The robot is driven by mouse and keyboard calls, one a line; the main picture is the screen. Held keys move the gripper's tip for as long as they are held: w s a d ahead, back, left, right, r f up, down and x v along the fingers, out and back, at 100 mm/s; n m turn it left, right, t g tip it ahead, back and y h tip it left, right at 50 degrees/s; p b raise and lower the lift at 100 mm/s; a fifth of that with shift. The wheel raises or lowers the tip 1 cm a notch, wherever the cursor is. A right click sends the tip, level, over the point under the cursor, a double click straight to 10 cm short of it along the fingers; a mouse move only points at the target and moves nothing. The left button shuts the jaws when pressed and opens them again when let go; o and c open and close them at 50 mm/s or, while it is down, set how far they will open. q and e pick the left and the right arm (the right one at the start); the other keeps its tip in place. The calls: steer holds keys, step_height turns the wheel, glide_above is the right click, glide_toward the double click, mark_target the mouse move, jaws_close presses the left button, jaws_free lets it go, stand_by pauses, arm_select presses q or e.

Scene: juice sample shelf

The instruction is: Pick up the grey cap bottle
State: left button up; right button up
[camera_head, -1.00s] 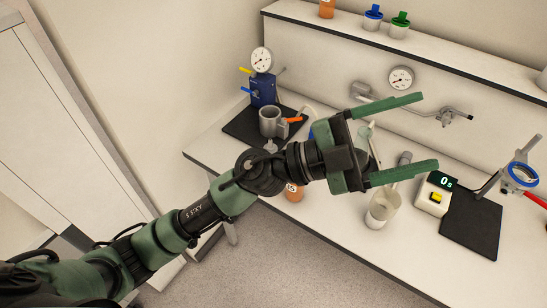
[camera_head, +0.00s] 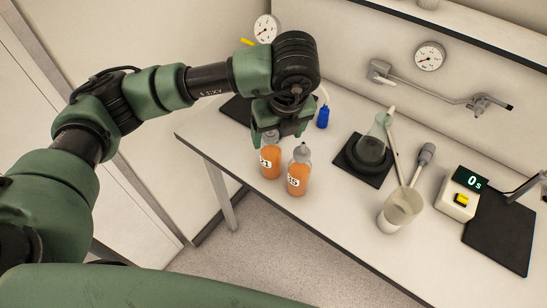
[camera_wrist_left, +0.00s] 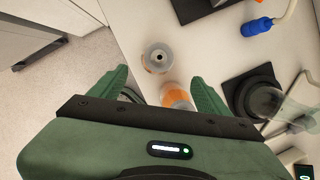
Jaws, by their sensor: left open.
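Two orange bottles with greyish tops stand near the table's front edge in the head view. The left bottle (camera_head: 270,162) is partly covered at its top by my left gripper (camera_head: 280,132). The right bottle (camera_head: 298,178) stands close beside it, with its grey cap (camera_head: 302,153) in view. My left gripper points down with its jaws open, right above or beside the left bottle's top. In the left wrist view a grey round top (camera_wrist_left: 157,58) and some orange (camera_wrist_left: 177,97) show between the open fingers. I cannot tell whether the fingers touch a bottle. My right gripper is out of view.
A flask (camera_head: 373,145) on a black plate, a pale beaker (camera_head: 399,210) and a timer box (camera_head: 460,192) stand to the right. A blue-ended tube (camera_head: 323,117) lies behind the bottles. A shelf and gauges are at the back.

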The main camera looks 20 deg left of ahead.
mark_target(271, 145)
arm_select(q)
steer(key=shift+f, duration=0.45)
steer(key=shift+w+a+f+p, duration=0.1)
steer(key=shift+a+f+p, duration=0.1)
steer(key=shift+f+p, duration=0.3)
steer(key=f+p, duration=0.1)
steer(key=w+a+f+p, duration=0.1)
steer(key=f, duration=0.1)
steer(key=w+a+f+p, duration=0.1)
steer(key=shift+f, duration=0.85)
jaws_close()
steer(key=shift+w, duration=0.1)
steer(key=shift+r, duration=0.1)
